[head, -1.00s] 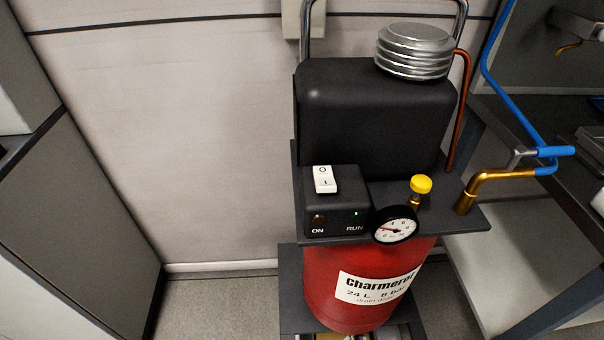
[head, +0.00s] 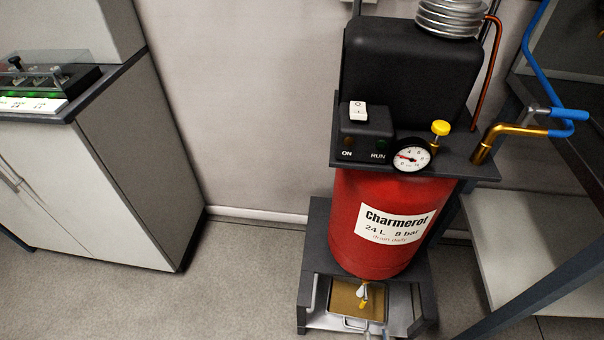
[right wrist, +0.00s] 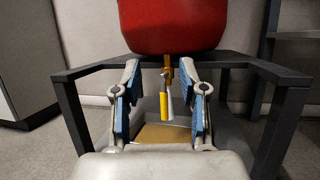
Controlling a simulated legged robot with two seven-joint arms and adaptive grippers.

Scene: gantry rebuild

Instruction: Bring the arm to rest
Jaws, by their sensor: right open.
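My right gripper (right wrist: 160,72) is open in the right wrist view, its two blue-padded fingers on either side of the brass drain valve (right wrist: 168,72) with a yellow lever (right wrist: 163,108). I cannot tell whether they touch it. Only a small grey part of this gripper (head: 376,331) shows at the bottom of the head view. The valve hangs under the red tank (head: 382,222) of the compressor, above a shallow tray (head: 318,321) with a brownish inside. The left gripper is out of view.
A dark frame (right wrist: 285,76) surrounds the space under the tank. A grey cabinet (head: 125,165) stands left, a workbench (head: 560,120) right. The gauge (head: 412,155) and switch (head: 358,110) sit on the top plate. Floor (head: 235,280) between cabinet and compressor is clear.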

